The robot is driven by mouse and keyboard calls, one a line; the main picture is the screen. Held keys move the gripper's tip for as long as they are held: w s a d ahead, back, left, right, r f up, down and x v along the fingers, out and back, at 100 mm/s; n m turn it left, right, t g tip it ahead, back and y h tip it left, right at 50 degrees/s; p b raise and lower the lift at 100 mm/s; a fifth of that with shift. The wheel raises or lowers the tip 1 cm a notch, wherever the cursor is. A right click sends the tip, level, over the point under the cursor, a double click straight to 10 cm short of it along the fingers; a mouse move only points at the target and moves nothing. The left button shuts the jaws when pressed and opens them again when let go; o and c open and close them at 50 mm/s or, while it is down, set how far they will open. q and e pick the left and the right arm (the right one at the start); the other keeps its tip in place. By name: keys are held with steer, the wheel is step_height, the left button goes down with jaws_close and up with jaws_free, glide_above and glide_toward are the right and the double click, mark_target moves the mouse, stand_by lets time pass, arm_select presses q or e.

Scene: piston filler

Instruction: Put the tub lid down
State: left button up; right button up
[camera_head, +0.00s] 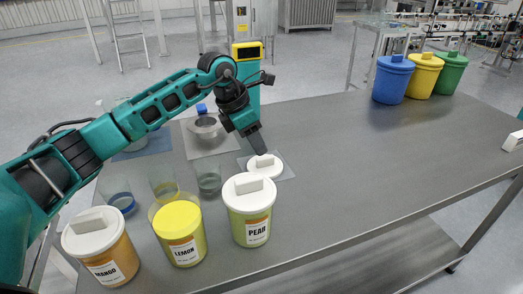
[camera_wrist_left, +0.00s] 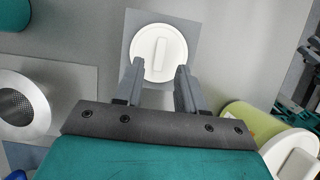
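The tub lid (camera_head: 265,161) is a round white disc with a raised bar handle. It appears to lie flat on a small grey mat (camera_head: 288,174), and it also shows in the left wrist view (camera_wrist_left: 172,70). My left gripper (camera_head: 260,151) is directly over the lid, pointing down. In the left wrist view its two fingers (camera_wrist_left: 159,67) are apart, with a clear gap between each finger and the handle. The lemon tub (camera_head: 184,249) has no white lid and shows a yellow top. My right gripper is not in view.
The lidded pear tub (camera_head: 256,232) stands close in front of the lid, and the lidded mango tub (camera_head: 111,267) stands at left. Glass cups (camera_head: 208,181) and a metal vessel (camera_head: 204,127) are nearby. Blue (camera_head: 391,83), yellow and green tubs stand far right. The table's middle is clear.

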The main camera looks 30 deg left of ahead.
arm_select(q)
steer(key=v, duration=0.7)
stand_by(0.4)
